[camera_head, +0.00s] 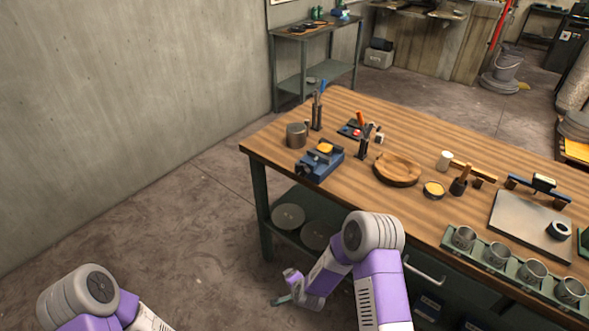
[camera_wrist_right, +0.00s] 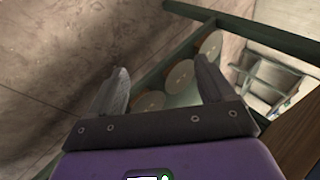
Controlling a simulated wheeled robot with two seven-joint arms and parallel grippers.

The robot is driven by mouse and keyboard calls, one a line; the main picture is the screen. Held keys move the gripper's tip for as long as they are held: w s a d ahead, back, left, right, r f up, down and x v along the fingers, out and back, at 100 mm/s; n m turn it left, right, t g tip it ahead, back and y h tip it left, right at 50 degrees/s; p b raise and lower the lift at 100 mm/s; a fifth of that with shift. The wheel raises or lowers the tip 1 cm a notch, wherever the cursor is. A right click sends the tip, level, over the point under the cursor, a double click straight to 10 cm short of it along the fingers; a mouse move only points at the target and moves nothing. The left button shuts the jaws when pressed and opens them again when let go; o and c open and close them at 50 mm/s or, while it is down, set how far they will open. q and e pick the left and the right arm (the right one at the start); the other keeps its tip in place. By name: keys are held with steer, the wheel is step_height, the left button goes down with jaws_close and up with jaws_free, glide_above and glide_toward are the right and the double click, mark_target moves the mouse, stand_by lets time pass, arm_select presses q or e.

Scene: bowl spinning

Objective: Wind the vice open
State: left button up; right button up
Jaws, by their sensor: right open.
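The blue vice (camera_head: 320,162) sits on the wooden workbench (camera_head: 420,122), near its left end. A yellowish piece shows at its jaws, and its handle is too small to make out. My right gripper (camera_wrist_right: 160,84) is open with nothing between its fingers. In the head view, my right arm reaches down in front of the bench, and its hand is low beside the bench's left end, well below and apart from the vice. My left arm shows only at the bottom left, and its gripper is out of the picture.
A metal cylinder (camera_head: 297,135) and upright tools (camera_head: 317,112) stand close behind the vice. A rack of cups (camera_head: 497,255) lines the front edge. Round discs (camera_wrist_right: 178,75) lie on the bench's lower shelf. Floor to the left is clear.

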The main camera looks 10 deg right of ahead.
steer(key=w+d+r+m+t+h, duration=0.1)
steer(key=w+r+m+t+h, duration=0.1)
steer(key=w+r+m, duration=0.3)
steer(key=w+r+m+t+h, duration=0.1)
steer(key=w+m+t, duration=0.15)
steer(key=w, duration=0.45)
steer(key=m+h, duration=1.2)
steer(key=m, duration=1.6)
glide_toward(301, 171)
steer(key=x, duration=0.3)
steer(key=shift+n+g, duration=0.25)
steer(key=shift+g, duration=0.1)
steer(key=b+x, duration=0.1)
steer(key=x, duration=0.5)
steer(key=shift+w+d+r, duration=0.15)
steer(key=shift+w+r, duration=0.05)
steer(key=shift+w, duration=0.05)
steer(key=c, duration=1.1)
steer(key=shift+o, duration=0.2)
